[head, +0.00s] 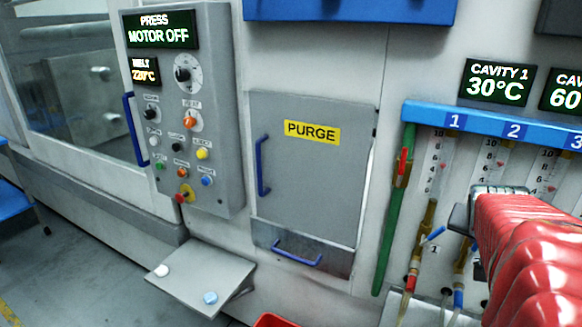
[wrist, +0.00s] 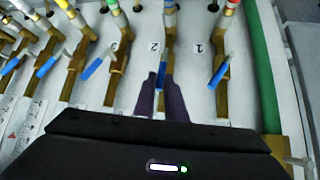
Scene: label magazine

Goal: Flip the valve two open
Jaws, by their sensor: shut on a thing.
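In the wrist view, valve two (wrist: 168,45) is a brass body on a pipe, beside the label "2". Its blue lever (wrist: 161,76) lies nearly in line with the pipe. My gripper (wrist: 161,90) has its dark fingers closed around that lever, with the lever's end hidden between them. In the head view, valve two's brass pipe (head: 460,264) shows just left of my gripper, whose fingers and the lever are hard to make out there. Valve one (wrist: 222,68) stands beside it with its blue lever angled across its pipe.
Valve three (wrist: 119,68) and more valves with slanted blue levers stand close by. A green hose (head: 390,215) runs down left of the valves. The blue numbered rail (head: 480,122) is above them. The grey purge door (head: 312,190) is shut, further left.

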